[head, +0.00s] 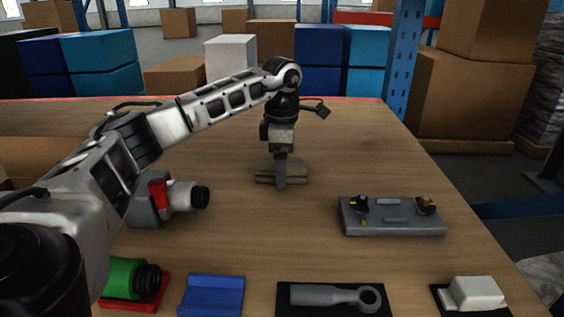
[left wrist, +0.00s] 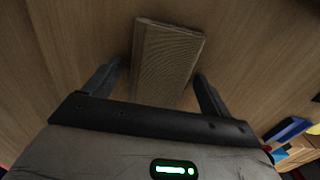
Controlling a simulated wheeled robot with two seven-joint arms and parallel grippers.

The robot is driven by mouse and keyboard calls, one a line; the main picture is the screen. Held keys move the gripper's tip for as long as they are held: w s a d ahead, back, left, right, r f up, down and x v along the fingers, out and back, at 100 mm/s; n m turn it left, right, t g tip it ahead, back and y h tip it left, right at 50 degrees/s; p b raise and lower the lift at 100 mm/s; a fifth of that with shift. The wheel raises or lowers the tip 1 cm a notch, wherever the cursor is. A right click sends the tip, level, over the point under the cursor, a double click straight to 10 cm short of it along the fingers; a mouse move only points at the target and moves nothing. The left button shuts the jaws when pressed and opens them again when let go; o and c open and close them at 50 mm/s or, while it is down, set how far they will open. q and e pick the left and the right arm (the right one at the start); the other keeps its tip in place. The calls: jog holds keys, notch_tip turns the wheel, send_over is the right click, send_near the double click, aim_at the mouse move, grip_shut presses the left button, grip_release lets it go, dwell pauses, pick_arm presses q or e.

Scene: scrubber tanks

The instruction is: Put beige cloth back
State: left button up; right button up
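The beige cloth (head: 298,172), a flat ribbed brownish piece, lies on the wooden table beneath my left gripper (head: 281,180). In the left wrist view the cloth (left wrist: 165,58) extends forward from between the two fingers. My left gripper (left wrist: 158,78) is open and pointing down, with one finger on each side of the cloth and a narrow gap visible at each side. The gripper hides part of the cloth in the head view. My right gripper is not in view.
A grey fixture (head: 392,217) with knobs stands right. A grey body with a red handle (head: 158,196) is left. Along the front are a green part (head: 122,278), blue block (head: 212,296), grey wrench (head: 330,297) and white block (head: 474,292). The table's far middle is clear.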

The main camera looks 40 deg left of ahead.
pick_arm(q)
notch_tip(320, 180, up, 12)
jog(key=p, duration=0.1)
jog(key=shift+r+p, duration=0.2)
jog(key=shift+p, duration=0.15)
dwell(0.8)
